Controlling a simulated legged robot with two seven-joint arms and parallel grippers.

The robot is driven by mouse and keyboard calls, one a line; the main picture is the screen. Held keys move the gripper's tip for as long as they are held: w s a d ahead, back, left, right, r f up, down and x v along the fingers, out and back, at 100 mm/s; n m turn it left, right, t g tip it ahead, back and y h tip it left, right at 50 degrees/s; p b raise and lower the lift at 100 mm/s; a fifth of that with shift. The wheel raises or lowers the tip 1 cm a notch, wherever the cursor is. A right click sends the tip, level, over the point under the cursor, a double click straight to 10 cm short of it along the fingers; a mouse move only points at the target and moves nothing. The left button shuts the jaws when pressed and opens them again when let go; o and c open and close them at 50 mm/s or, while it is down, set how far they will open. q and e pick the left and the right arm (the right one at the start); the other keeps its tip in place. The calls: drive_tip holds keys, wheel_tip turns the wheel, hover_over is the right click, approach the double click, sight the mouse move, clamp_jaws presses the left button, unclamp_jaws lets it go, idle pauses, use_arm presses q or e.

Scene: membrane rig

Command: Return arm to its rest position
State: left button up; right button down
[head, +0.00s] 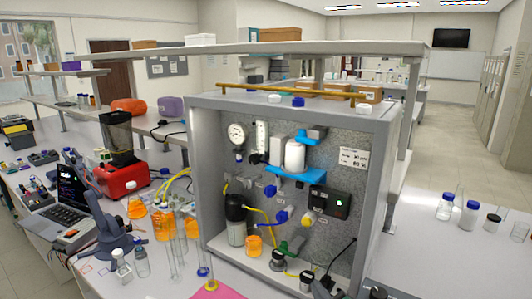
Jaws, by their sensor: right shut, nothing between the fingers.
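Most of my right arm is out of the picture. My left gripper is not in view. The membrane rig (388,190) is a grey open-front box with a speckled back panel. It bears a round gauge (237,134), a white canister on a blue bracket (295,172), a dark controller (330,201) with a green light, and blue and yellow valves.
An orange beaker (254,246) and a dark-capped bottle (236,235) stand inside the rig. Left are orange-filled flasks (162,222), a dark blue device (110,240), a laptop (72,215) and a red machine (122,180). Capped bottles (469,217) stand right. The bench right of the rig is mostly clear.

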drive_tip(key=s+d+f+m+g+h, duration=0.1)
drive_tip(key=s+f+m+g, duration=0.1)
drive_tip(key=s+f, duration=0.1)
drive_tip(key=s+d+f+m+g, duration=0.2)
drive_tip(key=s+f+g, duration=0.1)
drive_tip(key=s+f, duration=0.1)
drive_tip(key=s+d+f+m+g+h, duration=0.1)
drive_tip(key=s+f+m+g, duration=0.2)
drive_tip(key=s+f, duration=0.1)
drive_tip(key=shift+s+d+f+h, duration=0.15)
drive_tip(key=shift+s+d, duration=0.05)
drive_tip(key=shift+s, duration=0.25)
drive_tip(key=shift+s+d+f+h, duration=0.1)
drive_tip(key=shift+s+d+h, duration=0.1)
drive_tip(key=shift+s, duration=0.25)
drive_tip(key=s+f+m+g, duration=0.1)
drive_tip(key=s, duration=0.2)
drive_tip(key=s+d+f+m+g, duration=0.1)
drive_tip(key=s+g, duration=0.1)
drive_tip(key=s, duration=0.1)
drive_tip(key=s+f+m+g, duration=0.1)
drive_tip(key=s, duration=0.3)
drive_tip(key=shift+d+m+g, duration=0.25)
drive_tip(key=shift+m+g, duration=0.05)
drive_tip(key=shift+s+a, duration=0.15)
drive_tip(key=shift+s, duration=0.2)
drive_tip(key=shift+a+r, duration=0.1)
drive_tip(key=shift+a, duration=0.15)
drive_tip(key=shift+w+d, duration=0.1)
drive_tip(key=shift+d, duration=0.2)
